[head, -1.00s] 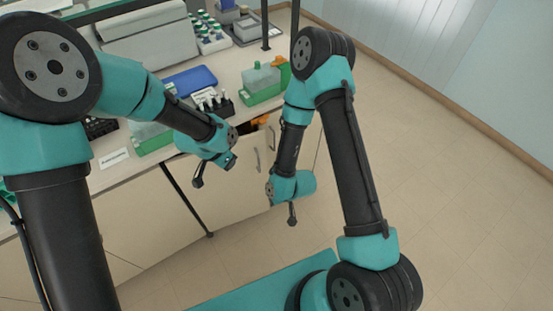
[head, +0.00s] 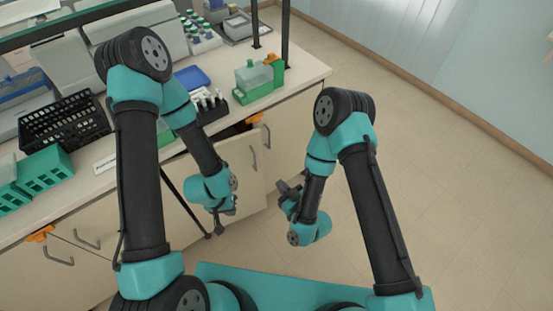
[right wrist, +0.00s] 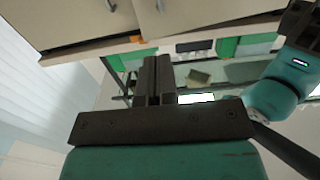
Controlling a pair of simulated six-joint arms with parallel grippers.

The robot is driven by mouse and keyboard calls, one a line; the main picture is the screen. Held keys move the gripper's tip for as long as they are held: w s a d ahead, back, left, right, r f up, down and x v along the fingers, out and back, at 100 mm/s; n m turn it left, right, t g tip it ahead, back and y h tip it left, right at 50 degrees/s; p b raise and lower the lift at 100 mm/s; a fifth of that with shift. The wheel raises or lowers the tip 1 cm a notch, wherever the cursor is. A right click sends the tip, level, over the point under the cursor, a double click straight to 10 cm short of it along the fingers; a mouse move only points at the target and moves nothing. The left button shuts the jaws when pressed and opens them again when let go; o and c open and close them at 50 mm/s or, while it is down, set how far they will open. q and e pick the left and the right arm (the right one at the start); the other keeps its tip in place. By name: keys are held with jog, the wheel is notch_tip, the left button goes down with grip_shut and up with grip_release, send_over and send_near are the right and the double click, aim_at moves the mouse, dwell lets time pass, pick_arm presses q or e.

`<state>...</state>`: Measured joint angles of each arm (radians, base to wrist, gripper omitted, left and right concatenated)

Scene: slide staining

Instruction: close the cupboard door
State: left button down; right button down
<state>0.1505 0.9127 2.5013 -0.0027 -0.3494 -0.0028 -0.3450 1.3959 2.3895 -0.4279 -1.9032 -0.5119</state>
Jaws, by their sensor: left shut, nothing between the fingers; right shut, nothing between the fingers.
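The cupboard door (head: 240,172) is a cream panel under the bench, with a grey handle (head: 253,158) near its right edge. A dark gap shows along its top below the bench top, and it looks slightly ajar. In the right wrist view its handle (right wrist: 160,6) is at the top edge. My left gripper (head: 219,226) is shut and empty, low in front of the door. My right gripper (head: 284,190) is shut and empty, to the right of the door and apart from it. Its closed fingers show in the right wrist view (right wrist: 158,78).
A second handle (head: 267,136) is on the neighbouring panel, by an orange clip (head: 255,118). The bench holds a black basket (head: 64,124), green racks (head: 44,168) and a green-based container (head: 252,82). The floor at right is clear.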

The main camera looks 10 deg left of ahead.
jog(key=shift+a, duration=0.1)
jog(key=x, duration=1.4)
jog(key=shift+w, duration=0.1)
